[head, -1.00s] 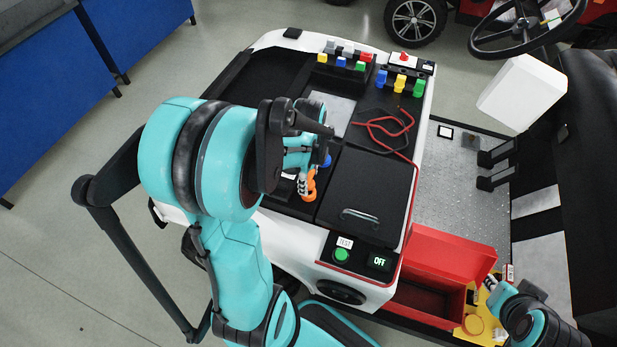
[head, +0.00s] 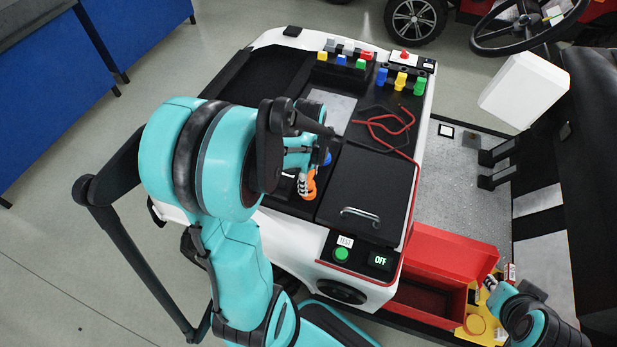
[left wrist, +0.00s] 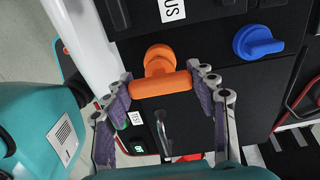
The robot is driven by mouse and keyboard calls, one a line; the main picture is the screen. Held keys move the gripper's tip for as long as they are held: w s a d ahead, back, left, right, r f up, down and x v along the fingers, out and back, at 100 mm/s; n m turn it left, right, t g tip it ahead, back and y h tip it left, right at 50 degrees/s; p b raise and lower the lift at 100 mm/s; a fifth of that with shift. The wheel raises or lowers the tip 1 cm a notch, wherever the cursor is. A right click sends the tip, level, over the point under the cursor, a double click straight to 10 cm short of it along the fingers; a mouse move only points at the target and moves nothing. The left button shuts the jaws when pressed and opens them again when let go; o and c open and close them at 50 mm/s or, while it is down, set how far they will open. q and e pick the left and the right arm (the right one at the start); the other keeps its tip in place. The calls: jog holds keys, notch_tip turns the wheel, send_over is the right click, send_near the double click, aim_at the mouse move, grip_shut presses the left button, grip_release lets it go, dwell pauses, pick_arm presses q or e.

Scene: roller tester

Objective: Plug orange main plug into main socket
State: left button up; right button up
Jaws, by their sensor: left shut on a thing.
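The orange main plug (left wrist: 160,84) shows in the left wrist view as a crossbar with a round part behind it, over the tester's black panel. My left gripper (left wrist: 167,86) is shut on the crossbar, one finger at each end. In the head view, the orange plug (head: 311,186) shows just below my left gripper (head: 304,184), at the panel's near left part. The main socket is not visible; I cannot tell whether the plug sits in it. My right gripper (head: 492,284) is at the lower right, by the red box, its jaws too small to judge.
A blue plug (left wrist: 258,42) sits on the panel right of the orange one. A black lid with a handle (head: 361,214) lies beside it. Red and black cables (head: 385,128) lie farther back. An open red box (head: 435,285) stands at the lower right. The display (head: 380,261) reads OFF.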

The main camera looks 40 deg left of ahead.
pick_arm(q)
jog(key=shift+f+b, duration=0.85)
jog(key=shift+f, duration=0.25)
jog(key=o, duration=1.8)
jog(key=shift+c, duration=0.2)
jog(key=shift+r, duration=0.15)
notch_tip(320, 180, up, 12)
jog(key=shift+f, duration=0.1)
jog(key=s+d+n+t, duration=0.3)
jog(key=d+n+t, duration=0.4)
jog(key=d+n, duration=0.7)
jog(key=shift+s+d, duration=0.35)
jog(key=shift+d, duration=0.2)
